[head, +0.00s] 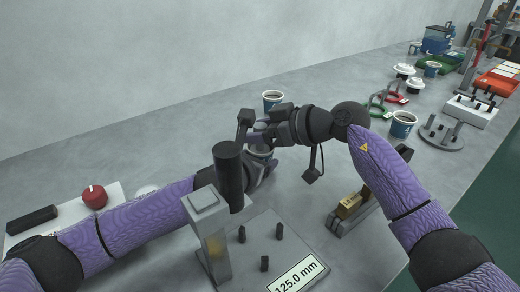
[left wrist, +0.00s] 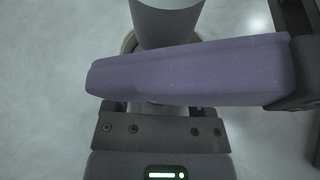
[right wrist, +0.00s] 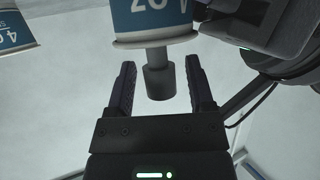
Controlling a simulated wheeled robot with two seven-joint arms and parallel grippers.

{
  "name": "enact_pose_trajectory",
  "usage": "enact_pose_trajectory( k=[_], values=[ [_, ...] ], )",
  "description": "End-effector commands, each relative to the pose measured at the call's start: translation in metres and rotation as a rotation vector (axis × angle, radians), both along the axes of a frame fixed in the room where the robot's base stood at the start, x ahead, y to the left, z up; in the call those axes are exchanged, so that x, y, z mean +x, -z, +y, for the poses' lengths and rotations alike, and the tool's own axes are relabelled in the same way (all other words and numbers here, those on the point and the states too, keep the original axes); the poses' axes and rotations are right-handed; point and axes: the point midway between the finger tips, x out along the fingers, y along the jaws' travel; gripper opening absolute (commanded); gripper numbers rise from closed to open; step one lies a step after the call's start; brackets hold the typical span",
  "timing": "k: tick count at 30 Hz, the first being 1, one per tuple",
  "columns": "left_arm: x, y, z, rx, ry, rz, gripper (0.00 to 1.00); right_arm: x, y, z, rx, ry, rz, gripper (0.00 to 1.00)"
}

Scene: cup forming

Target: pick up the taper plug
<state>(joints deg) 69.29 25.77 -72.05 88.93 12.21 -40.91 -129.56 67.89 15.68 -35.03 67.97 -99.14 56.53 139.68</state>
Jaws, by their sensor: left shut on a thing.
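The grey taper plug shows in the right wrist view (right wrist: 159,82) as a stem and knob standing out of the mouth of a blue-labelled cup (right wrist: 150,28). That view is upside down. The left wrist view shows its grey cylinder (left wrist: 165,22) with a tan rim around it. My right gripper (head: 250,130) is open, its fingers on either side of the knob with gaps. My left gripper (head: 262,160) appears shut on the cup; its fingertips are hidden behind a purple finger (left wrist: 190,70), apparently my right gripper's. In the head view the grippers mostly hide plug and cup.
Another cup (head: 272,98) stands behind the grippers. The back left bench is clear.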

Motion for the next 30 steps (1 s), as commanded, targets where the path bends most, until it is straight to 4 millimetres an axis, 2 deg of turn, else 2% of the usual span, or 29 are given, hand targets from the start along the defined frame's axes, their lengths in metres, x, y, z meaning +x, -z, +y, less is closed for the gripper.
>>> enact_pose_trajectory(
  k=[1,9,21,23,30],
  values=[
    [0.0,0.0,0.0,0.0,0.0,0.0,0.16,0.0,0.0,0.0,0.0,0.0,0.0,0.55],
    [0.0,0.0,0.0,0.0,0.0,0.0,0.16,0.0,0.0,0.0,0.0,0.0,0.0,0.0],
    [0.0,0.0,0.0,0.0,0.0,0.0,0.16,0.0,-0.004,0.0,0.001,0.001,-0.002,0.0],
    [0.0,0.0,0.0,0.0,0.0,0.0,0.16,0.001,-0.014,0.0,0.001,0.001,-0.005,0.0],
    [0.0,0.0,0.0,0.0,-0.001,0.0,0.16,0.0,-0.077,0.0,0.002,0.0,-0.005,0.0]
  ],
)
